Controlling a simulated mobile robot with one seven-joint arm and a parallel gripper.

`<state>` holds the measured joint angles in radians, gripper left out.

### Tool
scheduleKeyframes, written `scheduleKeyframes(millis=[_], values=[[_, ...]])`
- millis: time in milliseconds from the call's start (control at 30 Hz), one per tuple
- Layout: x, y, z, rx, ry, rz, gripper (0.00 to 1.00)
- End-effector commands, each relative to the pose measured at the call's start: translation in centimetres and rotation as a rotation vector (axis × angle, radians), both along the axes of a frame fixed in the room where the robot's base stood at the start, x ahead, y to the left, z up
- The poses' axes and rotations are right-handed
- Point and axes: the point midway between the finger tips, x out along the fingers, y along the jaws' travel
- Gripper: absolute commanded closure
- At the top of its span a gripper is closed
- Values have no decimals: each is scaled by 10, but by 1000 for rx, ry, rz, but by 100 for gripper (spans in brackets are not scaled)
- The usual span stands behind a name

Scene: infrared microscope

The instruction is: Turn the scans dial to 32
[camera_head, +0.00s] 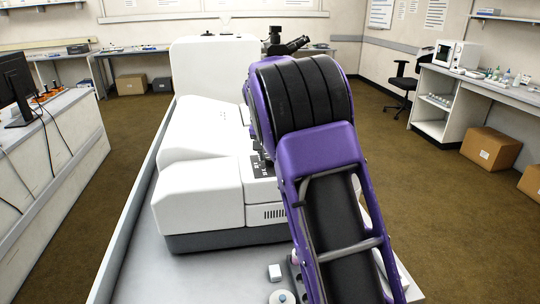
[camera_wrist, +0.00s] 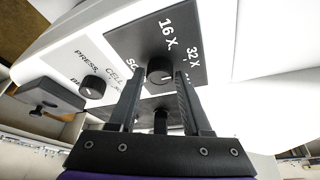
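The white infrared microscope (camera_head: 200,195) stands on a grey table in the head view. My arm covers part of its right side and hides my gripper there. In the wrist view, the black scans dial (camera_wrist: 160,70) sits on a dark panel (camera_wrist: 195,25) with white "16 X" and "32 X" labels. A small light mark shows on the dial, but its exact setting is hard to read. My gripper (camera_wrist: 160,76) is open, with one finger on each side of the dial in the picture. Narrow gaps show between dial and fingers; the depth is unclear.
A second black knob (camera_wrist: 92,86) sits left of the dial, by "PRESS" and "CELL" lettering. In the head view, a small white block (camera_head: 274,271) and a round white-and-blue item (camera_head: 282,297) lie on the near table. A side bench (camera_head: 50,150) stands at left.

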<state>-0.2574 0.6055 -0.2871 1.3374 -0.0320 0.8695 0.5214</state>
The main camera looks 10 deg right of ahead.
Motion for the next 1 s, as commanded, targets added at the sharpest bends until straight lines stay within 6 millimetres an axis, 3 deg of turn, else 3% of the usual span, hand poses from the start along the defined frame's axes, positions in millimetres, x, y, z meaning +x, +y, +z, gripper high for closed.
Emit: scheduleKeyframes(millis=[33,100,400,533,667,1000], values=[[0,0,0,0,0,0,40],[0,0,0,0,0,0,28],[-1,0,1,0,1,0,28],[-4,2,10,0,0,1,28],[-12,6,33,2,-2,1,28],[-40,20,110,2,-3,1,28]])
